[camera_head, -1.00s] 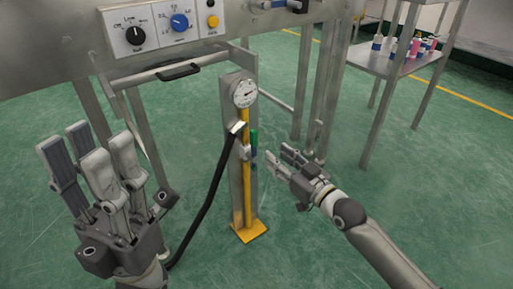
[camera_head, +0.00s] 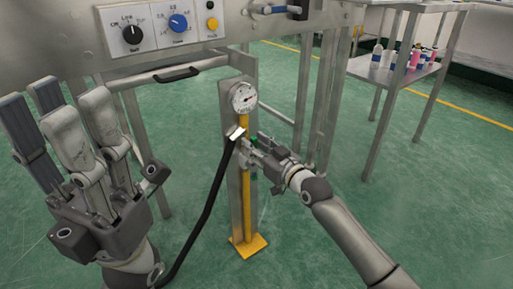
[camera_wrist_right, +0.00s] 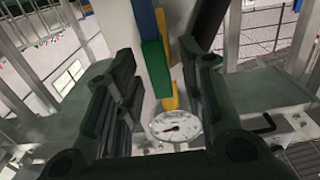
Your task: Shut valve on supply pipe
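The yellow supply pipe (camera_head: 247,205) runs up a grey post to a round white gauge (camera_head: 243,97). The valve handle, green (camera_head: 254,142) with a blue part, is partly hidden by my right gripper in the head view. In the right wrist view the green handle (camera_wrist_right: 155,62) and blue part (camera_wrist_right: 145,18) show beside the pipe (camera_wrist_right: 169,62). My right gripper (camera_head: 252,150) is at the valve, its fingers apart on either side of the handle (camera_wrist_right: 163,85); I see no clear contact. My left gripper (camera_head: 62,110) is open and empty, fingers upward, far left of the pipe.
A black hose (camera_head: 203,215) hangs from the pipe's fitting toward the lower left. A control panel (camera_head: 155,27) with knobs is above. A steel shelf (camera_head: 385,72) with several bottles stands at the back right. The green floor right of the post is clear.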

